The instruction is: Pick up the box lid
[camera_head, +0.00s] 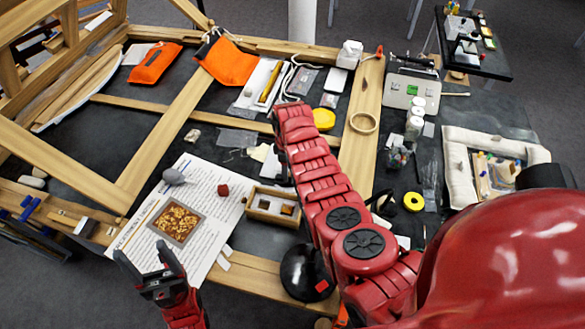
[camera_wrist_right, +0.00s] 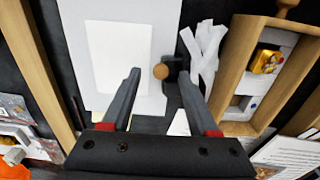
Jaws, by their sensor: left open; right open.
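No lid can be made out for certain in either view. An open wooden box (camera_head: 275,206) with small pieces in it sits on the table right of the printed sheet; it also shows at the right of the right wrist view (camera_wrist_right: 262,75). My right gripper (camera_wrist_right: 159,76) is open; a small round wooden knob (camera_wrist_right: 161,72) appears between its fingertips, beside a dark block. Whether it belongs to a lid, I cannot tell. In the head view my right arm hides its gripper. My left gripper (camera_head: 144,262) is open and empty near the sheet's front edge.
The printed sheet (camera_head: 205,200) bears a framed gilt picture (camera_head: 176,222), a grey rounded thing and a small red block. Wooden frame bars cross the dark table. A black dome (camera_head: 305,272) stands near the front. White strips (camera_wrist_right: 205,50) lie beside the box.

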